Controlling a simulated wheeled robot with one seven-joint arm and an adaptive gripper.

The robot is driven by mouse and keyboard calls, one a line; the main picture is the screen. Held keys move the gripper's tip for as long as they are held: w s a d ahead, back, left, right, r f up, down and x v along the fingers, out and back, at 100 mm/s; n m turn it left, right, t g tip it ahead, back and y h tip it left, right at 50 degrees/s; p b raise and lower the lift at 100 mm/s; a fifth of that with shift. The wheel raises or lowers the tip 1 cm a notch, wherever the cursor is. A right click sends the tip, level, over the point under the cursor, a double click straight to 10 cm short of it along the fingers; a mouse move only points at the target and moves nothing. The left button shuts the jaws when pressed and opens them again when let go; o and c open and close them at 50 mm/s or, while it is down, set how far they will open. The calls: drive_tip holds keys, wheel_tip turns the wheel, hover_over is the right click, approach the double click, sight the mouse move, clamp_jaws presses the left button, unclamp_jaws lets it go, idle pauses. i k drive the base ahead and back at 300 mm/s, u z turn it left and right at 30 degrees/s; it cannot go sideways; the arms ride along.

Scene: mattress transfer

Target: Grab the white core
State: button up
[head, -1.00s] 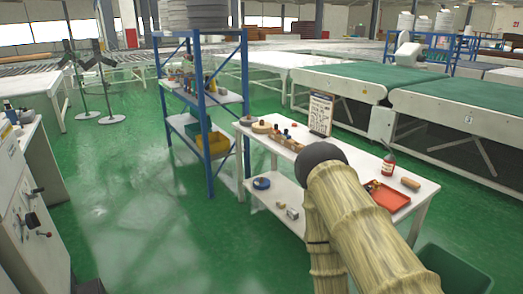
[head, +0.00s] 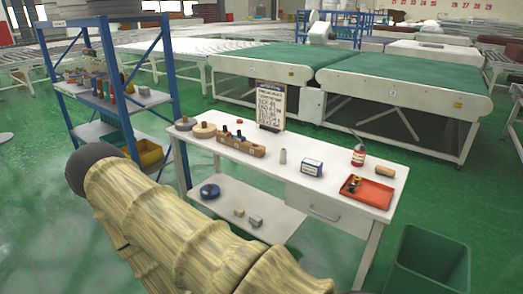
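A small pale grey-white cylinder (head: 283,157) stands upright on the white workbench (head: 335,160), between a wooden block with several pegs and a blue-and-white box. It is the only thing here that looks like the white core, and I cannot be sure of it. My arm, with a bamboo-like surface and a dark rounded end, crosses the lower left of the head view in front of the bench. My gripper is not in view.
The bench also holds the peg block (head: 238,144), the box (head: 312,167), a red bottle (head: 358,156), a red tray (head: 366,192) and a sign (head: 270,105). A blue shelf rack (head: 165,85) stands left. A green bin (head: 430,265) stands at the front right.

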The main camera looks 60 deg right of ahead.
sight(283, 155)
drive_tip(key=z, duration=0.45)
drive_tip(key=i, duration=0.9)
drive_tip(key=z, duration=0.85)
